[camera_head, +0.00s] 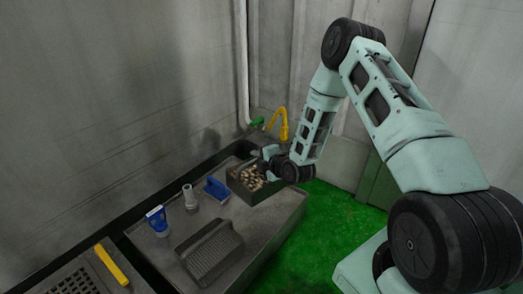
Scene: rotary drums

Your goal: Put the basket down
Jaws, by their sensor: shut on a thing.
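The basket (268,191) is a dark, box-shaped container filled with several pale, rounded pieces. It is at the far right end of the grey worktop (252,229). My gripper (262,160) is at the basket's back rim and is shut on it. My wrist hides part of the basket's right side and the fingertips are small in view. I cannot tell whether the basket's underside touches the worktop or hangs just above it.
On the worktop are a ridged dark tray (208,252), a blue-and-white bottle (157,221), a grey nozzle-like piece (189,198) and a blue tool (216,189). A yellow tap (283,125) rises behind the basket. A yellow bar (111,265) lies at left. Green floor (325,225) is at right.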

